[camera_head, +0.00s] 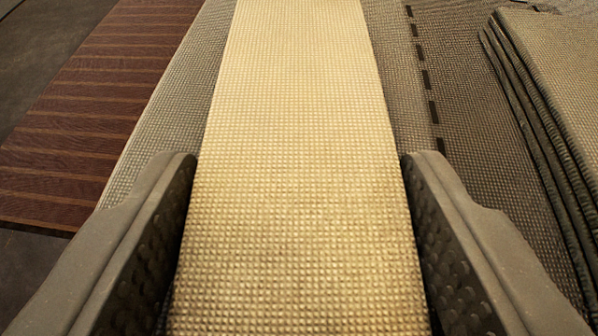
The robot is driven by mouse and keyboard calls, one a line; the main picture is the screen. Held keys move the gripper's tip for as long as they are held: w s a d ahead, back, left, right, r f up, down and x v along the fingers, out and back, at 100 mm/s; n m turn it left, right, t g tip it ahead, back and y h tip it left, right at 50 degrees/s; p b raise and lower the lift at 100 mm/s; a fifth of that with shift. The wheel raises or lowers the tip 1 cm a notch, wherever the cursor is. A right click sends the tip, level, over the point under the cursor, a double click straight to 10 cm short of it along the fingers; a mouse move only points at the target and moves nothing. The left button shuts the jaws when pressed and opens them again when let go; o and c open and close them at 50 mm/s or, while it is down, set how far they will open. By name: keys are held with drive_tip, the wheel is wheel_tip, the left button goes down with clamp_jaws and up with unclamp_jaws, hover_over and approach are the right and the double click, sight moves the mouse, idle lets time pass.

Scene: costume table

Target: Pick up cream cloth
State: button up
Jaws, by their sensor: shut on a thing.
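The cream cloth (297,170) is a long flat strip with a waffle-like weave. It runs from the bottom of the view up to the top edge. My gripper (300,165) has one dark finger on each side of the cloth, and the fingers are shut on its two long edges. The fingers' inner faces are studded. The lower end of the cloth is cut off by the bottom of the view, and its far end by the top.
A grey woven cloth (165,115) lies under or behind the cream cloth. A dark red striped cloth (95,105) lies at the left. A darker grey cloth with a dashed line (470,100) is at the right, beside a folded grey stack (560,70). Dark bare surface shows at the far left.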

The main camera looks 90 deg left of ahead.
sight(295, 245)
drive_tip(key=shift+r, duration=0.45)
wheel_tip(295, 245, up, 3)
drive_tip(key=shift+r+p, duration=0.1)
drive_tip(key=shift+p, duration=0.95)
drive_tip(key=s+a+p, duration=0.2)
drive_tip(key=s+a, duration=0.7)
drive_tip(key=s, duration=0.4)
drive_tip(key=shift+a+r, duration=0.2)
drive_tip(key=shift+r, duration=0.2)
